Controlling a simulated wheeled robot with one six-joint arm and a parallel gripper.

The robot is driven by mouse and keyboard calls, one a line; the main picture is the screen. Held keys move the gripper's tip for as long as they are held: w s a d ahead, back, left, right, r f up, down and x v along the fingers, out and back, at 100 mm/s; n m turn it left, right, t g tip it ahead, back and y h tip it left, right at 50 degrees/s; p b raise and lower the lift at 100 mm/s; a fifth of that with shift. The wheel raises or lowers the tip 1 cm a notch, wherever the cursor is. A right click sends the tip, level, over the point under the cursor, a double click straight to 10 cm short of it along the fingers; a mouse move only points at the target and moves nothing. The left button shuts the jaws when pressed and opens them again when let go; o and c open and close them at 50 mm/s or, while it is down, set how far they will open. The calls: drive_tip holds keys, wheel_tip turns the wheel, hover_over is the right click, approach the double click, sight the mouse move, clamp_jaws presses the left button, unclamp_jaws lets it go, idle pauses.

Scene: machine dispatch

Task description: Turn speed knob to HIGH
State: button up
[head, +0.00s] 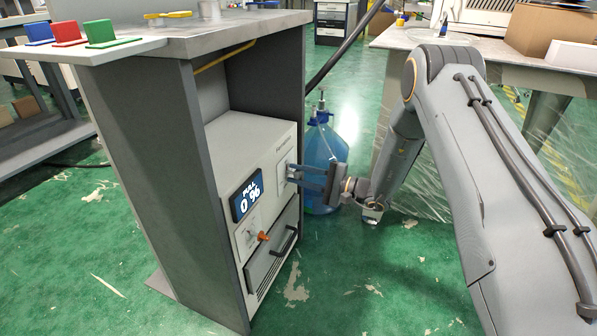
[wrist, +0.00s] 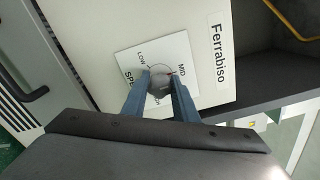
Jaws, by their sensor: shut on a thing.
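The grey round speed knob (wrist: 159,74) sits on a white label plate (wrist: 127,63) on the machine's front panel. In the wrist view the plate reads LOW and MID, and "SPE" shows at its edge. The lettering below the knob is mostly hidden by my fingers. A small red mark on the knob lies on the side toward MID. My gripper (wrist: 159,83) is shut on the knob, one finger on each side. In the head view my gripper (head: 291,173) reaches the panel of the machine (head: 225,161) from the right, and the knob is hidden.
The machine stands inside a grey bench frame (head: 150,150). A blue water bottle (head: 325,155) stands behind my gripper. Green floor lies open in front.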

drive_tip(key=m+p, duration=0.2)
drive_tip(key=m, duration=0.3)
drive_tip(key=shift+m, duration=0.3)
drive_tip(key=m+p, duration=0.1)
drive_tip(key=m, duration=0.5)
drive_tip(key=shift+p, duration=0.4)
drive_tip(key=m, duration=0.6)
drive_tip(key=shift+m+p, duration=0.3)
drive_tip(key=shift+p, duration=0.1)
drive_tip(key=m, duration=0.5)
drive_tip(key=shift+m, duration=0.4)
drive_tip(key=o, duration=1.1)
drive_tip(key=shift+d, duration=0.1)
drive_tip(key=shift+c, duration=0.2)
drive_tip(key=p+v, duration=0.1)
drive_tip(key=v, duration=0.6)
drive_tip(key=shift+d+p, duration=0.35)
